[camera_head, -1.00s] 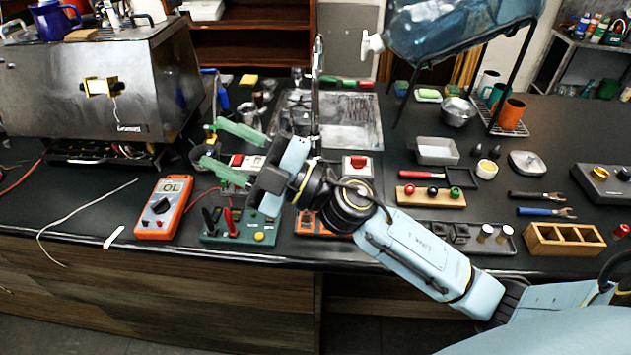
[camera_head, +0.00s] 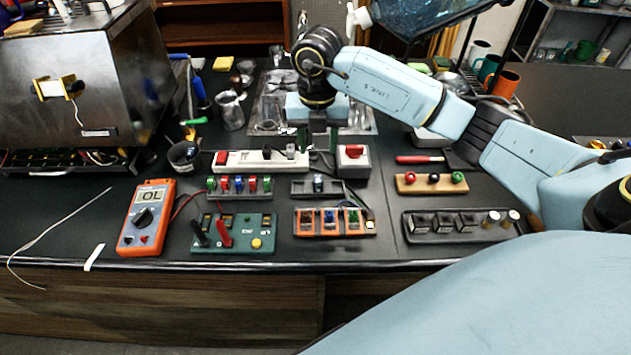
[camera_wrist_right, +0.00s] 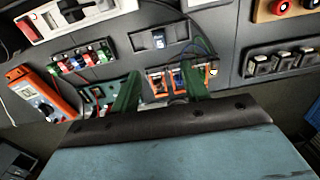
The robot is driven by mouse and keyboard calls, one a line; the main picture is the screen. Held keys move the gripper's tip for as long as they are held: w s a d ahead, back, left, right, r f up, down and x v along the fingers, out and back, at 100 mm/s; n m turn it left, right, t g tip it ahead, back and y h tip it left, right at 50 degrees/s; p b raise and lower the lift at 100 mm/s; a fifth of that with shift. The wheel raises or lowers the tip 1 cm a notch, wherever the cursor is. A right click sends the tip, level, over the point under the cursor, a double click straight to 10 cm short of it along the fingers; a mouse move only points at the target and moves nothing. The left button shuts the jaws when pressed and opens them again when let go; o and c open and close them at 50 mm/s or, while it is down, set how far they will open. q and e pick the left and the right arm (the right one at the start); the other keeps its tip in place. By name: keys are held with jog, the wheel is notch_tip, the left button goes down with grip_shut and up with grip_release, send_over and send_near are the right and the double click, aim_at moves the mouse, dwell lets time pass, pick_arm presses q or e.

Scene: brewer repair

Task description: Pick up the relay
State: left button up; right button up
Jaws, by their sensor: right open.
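A small dark block with a blue-white face (camera_head: 318,183) stands alone in a short grey holder (camera_head: 300,188); it also shows in the right wrist view (camera_wrist_right: 158,40). An orange-framed rack (camera_head: 335,231) in front of it holds orange, blue and green modules. No label shows which of these is the relay. My right gripper (camera_head: 318,150) points down above the counter, behind the grey holder. Its green fingers are apart, with nothing seen between them. My left gripper is not in view.
A holder of coloured parts (camera_head: 239,187), a green board (camera_head: 233,233) and an orange multimeter (camera_head: 146,218) lie left. A white power strip (camera_head: 261,160) and red-switch box (camera_head: 353,161) stand behind. A dark tray of blocks (camera_head: 462,226) lies right.

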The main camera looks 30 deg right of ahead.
send_over(318, 180)
jog(key=f, duration=0.6)
jog(key=shift+s+a, duration=0.2)
jog(key=shift+a, duration=0.05)
jog(key=shift+w+d+f+p, duration=0.15)
jog(key=shift+f+p, duration=0.15)
jog(key=shift+f, duration=1.2)
jog(key=shift+w+d+f+p, duration=0.1)
jog(key=shift+f+p, duration=0.2)
jog(key=shift+f, duration=1.15)
grip_shut()
